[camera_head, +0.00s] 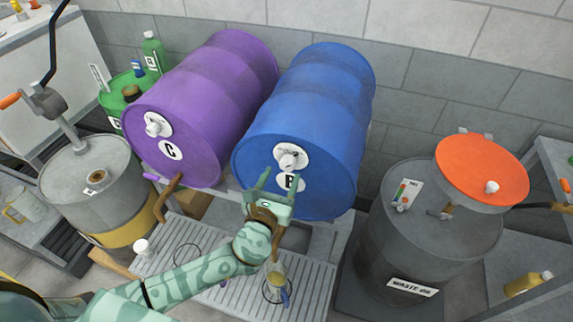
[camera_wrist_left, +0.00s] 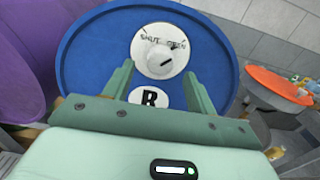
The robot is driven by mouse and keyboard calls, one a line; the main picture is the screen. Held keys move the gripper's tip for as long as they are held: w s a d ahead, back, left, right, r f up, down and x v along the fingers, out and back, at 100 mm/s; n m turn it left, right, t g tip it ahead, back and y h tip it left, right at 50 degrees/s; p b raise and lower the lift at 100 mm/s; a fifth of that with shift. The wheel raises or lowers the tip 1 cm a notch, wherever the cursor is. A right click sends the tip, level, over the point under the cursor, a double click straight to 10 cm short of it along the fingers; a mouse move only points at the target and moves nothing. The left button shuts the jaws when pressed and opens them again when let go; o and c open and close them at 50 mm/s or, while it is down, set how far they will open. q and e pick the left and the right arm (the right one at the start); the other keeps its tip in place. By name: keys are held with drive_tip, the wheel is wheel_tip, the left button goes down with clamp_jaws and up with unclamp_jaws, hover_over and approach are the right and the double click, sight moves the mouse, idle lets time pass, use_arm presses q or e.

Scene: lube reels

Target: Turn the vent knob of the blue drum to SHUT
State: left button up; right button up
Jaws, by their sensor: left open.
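The blue drum (camera_head: 325,95) lies on its side on a rack, its round end facing me; it fills the middle of the left wrist view (camera_wrist_left: 85,70). On that end is a white vent dial with a pale knob (camera_head: 289,159), seen closer in the left wrist view (camera_wrist_left: 157,62). The knob's dark mark points to the upper right, away from SHUT. Below is a round B label (camera_wrist_left: 150,98). My left gripper (camera_head: 281,178) is open and empty, its fingers pointing at the drum end just below the knob.
A purple drum (camera_head: 205,95) marked C lies close on the left. A grey waste oil drum (camera_head: 385,235) with an orange lid (camera_head: 480,165) stands at right. A ribbed drip tray (camera_head: 195,265) lies below. A crank pump stands on the grey-yellow drum (camera_head: 75,175) at left.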

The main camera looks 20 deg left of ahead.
sight(286, 167)
use_arm(q)
drive_tip(key=w, duration=0.5)
drive_tip(key=shift+d, duration=0.1)
drive_tip(key=shift+s, duration=0.1)
drive_tip(key=c, duration=1)
